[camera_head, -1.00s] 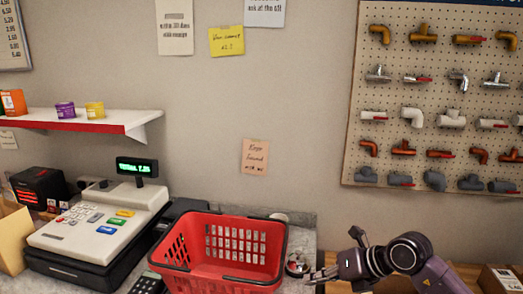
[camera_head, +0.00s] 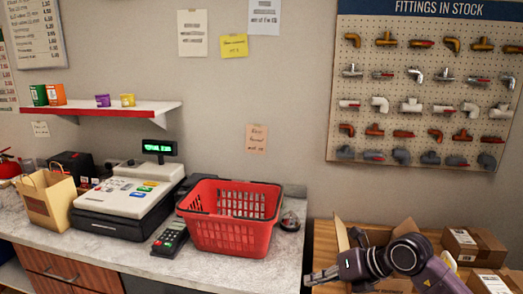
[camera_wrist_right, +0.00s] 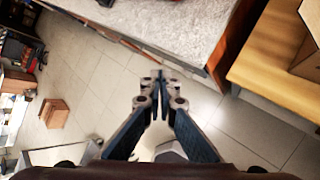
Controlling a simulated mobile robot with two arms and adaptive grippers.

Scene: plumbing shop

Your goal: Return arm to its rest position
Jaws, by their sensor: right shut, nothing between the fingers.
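My right gripper (camera_head: 312,278) reaches in from the lower right in the head view, its fingers pointing left beside the counter's right end. In the right wrist view its fingertips (camera_wrist_right: 160,77) are together with nothing between them, over the tiled floor (camera_wrist_right: 110,90). My left gripper is not in view.
A red shopping basket (camera_head: 232,238) stands on the counter (camera_head: 100,258) beside a card terminal (camera_head: 170,238) and a cash register (camera_head: 125,207). A paper bag (camera_head: 46,202) stands at left. Cardboard boxes (camera_head: 473,246) sit on the wooden table at right. A fittings board (camera_head: 425,100) hangs behind.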

